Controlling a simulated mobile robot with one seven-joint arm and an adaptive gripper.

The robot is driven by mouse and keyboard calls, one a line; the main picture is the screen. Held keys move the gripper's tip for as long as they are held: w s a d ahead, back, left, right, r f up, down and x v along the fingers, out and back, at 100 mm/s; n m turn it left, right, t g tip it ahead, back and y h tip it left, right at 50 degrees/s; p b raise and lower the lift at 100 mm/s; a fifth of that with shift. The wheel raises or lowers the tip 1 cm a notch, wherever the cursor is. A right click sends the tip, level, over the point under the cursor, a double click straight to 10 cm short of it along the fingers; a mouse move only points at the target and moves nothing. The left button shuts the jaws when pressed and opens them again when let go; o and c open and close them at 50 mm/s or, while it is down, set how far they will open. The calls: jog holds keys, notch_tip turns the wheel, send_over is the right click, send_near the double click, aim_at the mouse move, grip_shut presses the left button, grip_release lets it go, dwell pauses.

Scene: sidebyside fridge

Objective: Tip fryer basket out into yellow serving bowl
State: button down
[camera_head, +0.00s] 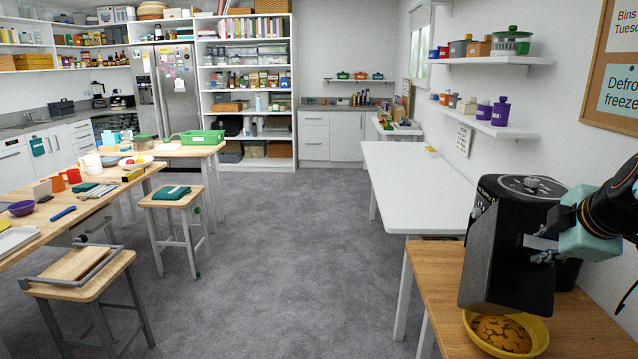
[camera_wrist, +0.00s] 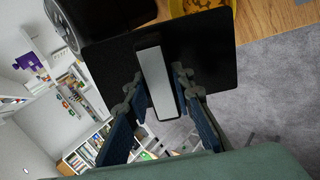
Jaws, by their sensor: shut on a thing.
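The black fryer basket (camera_head: 497,262) is held tilted in front of the fryer, above the yellow serving bowl, in the head view. In the wrist view the basket (camera_wrist: 210,62) is a dark panel with a light grey handle (camera_wrist: 155,80). My gripper (camera_head: 545,250) comes in from the right and is shut on that handle; its fingers (camera_wrist: 160,93) stand either side of it. The yellow serving bowl (camera_head: 541,332) sits on the wooden table just below the basket. A round, brown, dark-spotted food piece (camera_head: 502,332) lies in it. The inside of the basket is hidden.
The black fryer body (camera_head: 522,187) stands on the wooden table (camera_head: 590,328) behind the basket, close to it. A white table (camera_head: 415,185) adjoins at the back, mostly bare. Wall shelves (camera_head: 490,122) are above. Grey floor (camera_head: 290,260) is open to the left.

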jog(key=shift+s+d+f+m+y, duration=0.15)
jog(key=shift+s+d+y, duration=0.15)
jog(key=shift+d, duration=0.55)
jog(key=shift+s+d+r+m+y, duration=0.15)
jog(key=shift+s+d+y, duration=0.1)
jog(key=shift+d, duration=0.6)
jog(key=shift+f, duration=0.1)
jog(key=shift+s+t, duration=0.1)
jog(key=shift+t, duration=0.2)
